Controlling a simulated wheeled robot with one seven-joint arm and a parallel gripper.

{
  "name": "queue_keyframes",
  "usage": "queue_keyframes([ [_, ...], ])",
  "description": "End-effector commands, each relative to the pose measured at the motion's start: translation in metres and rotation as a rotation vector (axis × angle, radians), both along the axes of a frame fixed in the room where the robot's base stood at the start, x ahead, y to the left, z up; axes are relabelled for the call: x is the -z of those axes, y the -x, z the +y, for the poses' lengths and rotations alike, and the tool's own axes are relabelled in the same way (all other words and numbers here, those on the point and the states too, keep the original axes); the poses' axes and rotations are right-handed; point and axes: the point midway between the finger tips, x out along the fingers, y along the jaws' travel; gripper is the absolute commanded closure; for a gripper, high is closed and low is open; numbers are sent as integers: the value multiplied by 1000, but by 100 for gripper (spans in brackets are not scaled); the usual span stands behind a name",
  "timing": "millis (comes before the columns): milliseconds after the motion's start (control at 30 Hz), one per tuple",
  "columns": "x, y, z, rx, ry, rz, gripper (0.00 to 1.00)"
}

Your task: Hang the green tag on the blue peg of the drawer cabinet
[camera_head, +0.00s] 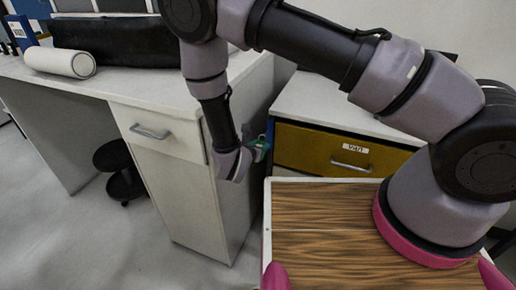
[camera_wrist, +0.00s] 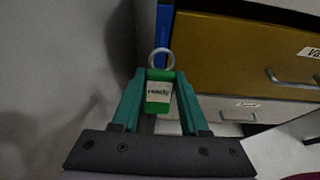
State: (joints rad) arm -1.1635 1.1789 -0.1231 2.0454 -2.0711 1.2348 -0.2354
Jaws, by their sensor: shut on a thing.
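My gripper (camera_wrist: 160,82) is shut on the green tag (camera_wrist: 159,97), which has a white printed label and a metal ring (camera_wrist: 161,59) standing above the green fingertips. In the head view my gripper (camera_head: 256,148) is at the left front edge of the drawer cabinet (camera_head: 350,110), with the green tag only a small patch there. In the wrist view a bright blue part (camera_wrist: 163,38) shows just behind and above the ring, along the left edge of the ochre drawer (camera_wrist: 235,58). I cannot tell whether it is the blue peg or the cabinet's edge. Ring and blue part overlap in view; contact is unclear.
A white desk (camera_head: 150,85) with a drawer unit stands close at the left of my gripper. A white roll (camera_head: 60,62) and a dark long bundle (camera_head: 115,38) lie on it. A black stool (camera_head: 120,170) stands under it. The ochre drawer has a metal handle (camera_head: 350,165).

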Motion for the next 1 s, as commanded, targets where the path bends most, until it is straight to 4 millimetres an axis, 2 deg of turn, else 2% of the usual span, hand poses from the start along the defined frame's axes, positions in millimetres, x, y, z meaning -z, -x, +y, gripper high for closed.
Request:
queue_keyframes([
  [600, 4, -35, -13, 1, 1, 0, 100],
  [1000, 11, -43, -16, 0, 0, 1, 100],
])
